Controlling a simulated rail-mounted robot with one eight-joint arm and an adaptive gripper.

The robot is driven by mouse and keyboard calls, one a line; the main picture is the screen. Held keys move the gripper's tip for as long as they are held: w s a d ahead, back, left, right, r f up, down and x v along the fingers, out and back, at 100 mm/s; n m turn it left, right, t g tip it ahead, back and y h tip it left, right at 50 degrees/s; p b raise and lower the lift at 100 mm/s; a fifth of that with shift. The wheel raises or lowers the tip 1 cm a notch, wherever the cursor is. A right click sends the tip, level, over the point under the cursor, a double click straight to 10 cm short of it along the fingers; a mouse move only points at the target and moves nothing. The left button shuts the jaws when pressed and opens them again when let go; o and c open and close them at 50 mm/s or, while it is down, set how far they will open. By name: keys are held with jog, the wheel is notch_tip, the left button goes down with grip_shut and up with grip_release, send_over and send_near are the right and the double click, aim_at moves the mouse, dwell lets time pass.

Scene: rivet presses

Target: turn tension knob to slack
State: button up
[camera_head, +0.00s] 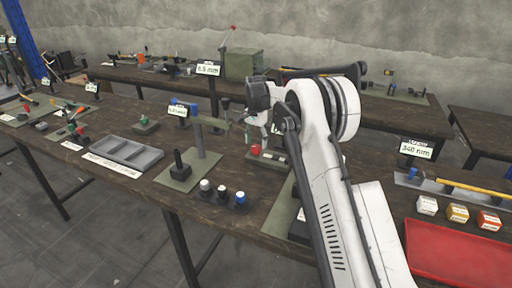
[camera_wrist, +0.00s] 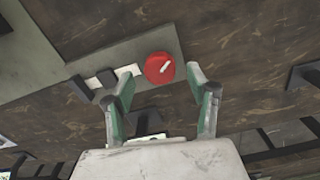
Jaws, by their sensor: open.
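The red round tension knob (camera_wrist: 158,67) sits on a grey-green base plate (camera_wrist: 100,50) in the wrist view. It has a white pointer mark, slanting toward the upper right in that picture. A white strip with dark blocks lies left of it; its text cannot be read. In the head view the knob (camera_head: 255,149) is on the middle table, below my gripper (camera_head: 258,132). My gripper (camera_wrist: 160,84) is open, with one green-and-grey finger on each side of the knob in the wrist picture. No contact with the knob shows.
A post fixture (camera_head: 200,140) stands left of my gripper. Black, white and blue-topped pegs (camera_head: 222,192) are in front. A grey tray (camera_head: 122,152) lies farther left. Small boxes (camera_head: 457,213) and a red mat (camera_head: 460,258) are at right. A green box (camera_head: 245,63) stands behind.

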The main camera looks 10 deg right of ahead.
jog(key=shift+f, duration=1.3)
jog(key=c, duration=1.1)
